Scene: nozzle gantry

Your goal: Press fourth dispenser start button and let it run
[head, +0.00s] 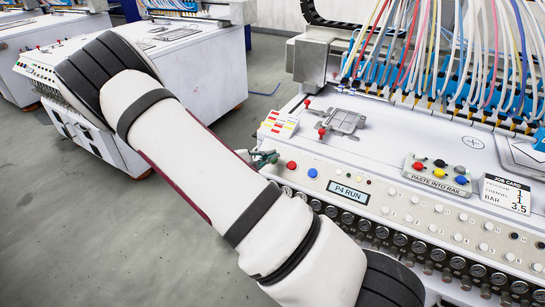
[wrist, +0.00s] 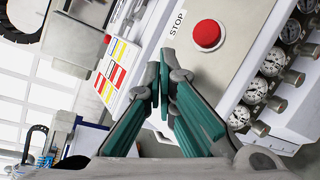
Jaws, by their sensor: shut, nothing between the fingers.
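The dispenser machine's front panel shows in the head view. Its display (head: 347,190) reads "P4 RUN". A red button (head: 291,165) and a blue button (head: 312,172) sit left of the display. In the wrist view the red button (wrist: 207,34) is large, with a "STOP" label beside it; the blue button is not in view there. My gripper (head: 262,158) is shut and empty at the panel's left end, left of the red button. In the wrist view its fingertips (wrist: 158,76) meet beside the panel edge, apart from the red button.
Pressure gauges (head: 400,239) line the front below the panel. A job card (head: 506,194) reading "BAR 3.5" and a "PASTE INTO RAIL" tray (head: 437,177) stand on the machine top. A red-and-yellow labelled block (head: 279,124) is near my gripper. Coloured tubes hang behind.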

